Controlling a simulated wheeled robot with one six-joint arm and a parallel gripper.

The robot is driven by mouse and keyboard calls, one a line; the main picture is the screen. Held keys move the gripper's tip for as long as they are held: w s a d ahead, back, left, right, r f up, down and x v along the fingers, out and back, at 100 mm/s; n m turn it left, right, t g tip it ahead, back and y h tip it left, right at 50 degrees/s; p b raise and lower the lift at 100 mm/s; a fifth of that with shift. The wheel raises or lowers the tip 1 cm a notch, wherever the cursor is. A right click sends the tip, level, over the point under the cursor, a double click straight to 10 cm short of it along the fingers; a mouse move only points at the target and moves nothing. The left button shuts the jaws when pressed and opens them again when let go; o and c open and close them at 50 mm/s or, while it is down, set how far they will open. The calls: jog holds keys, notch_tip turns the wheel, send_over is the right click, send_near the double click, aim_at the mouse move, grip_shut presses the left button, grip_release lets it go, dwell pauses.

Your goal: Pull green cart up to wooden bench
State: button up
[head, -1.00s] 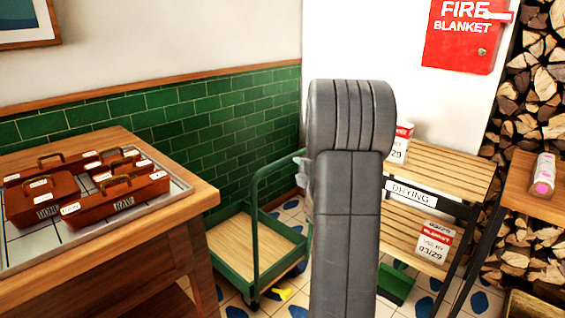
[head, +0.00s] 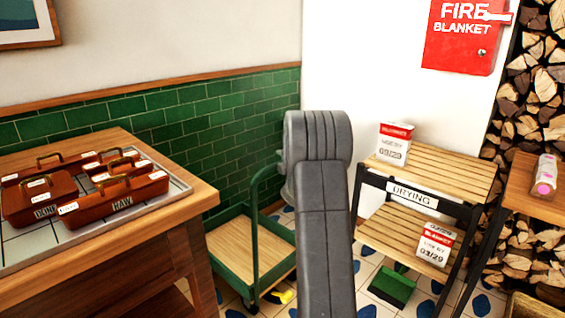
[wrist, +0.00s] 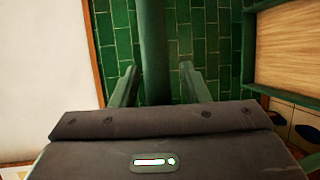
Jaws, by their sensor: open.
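The green cart (head: 240,240) stands on the tiled floor at the right end of the wooden bench (head: 190,208), close to it. It has a wooden deck and a tall green handle frame. My arm covers part of the cart's right side in the head view. In the wrist view, my gripper (wrist: 163,78) is open, with one finger on each side of the green handle bar (wrist: 154,45). I cannot tell whether the fingers touch the bar. The cart deck (wrist: 285,50) shows at the right there. The gripper is hidden behind my arm in the head view.
Copper-brown carriers (head: 118,192) stand on a tray on the bench. A slatted drying rack (head: 432,170) holds white-and-red boxes; a green dustpan-like item (head: 390,287) lies below. A yellow item (head: 280,297) lies by the cart's wheel. A log stack (head: 535,100) fills the right.

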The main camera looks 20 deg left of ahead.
grip_shut()
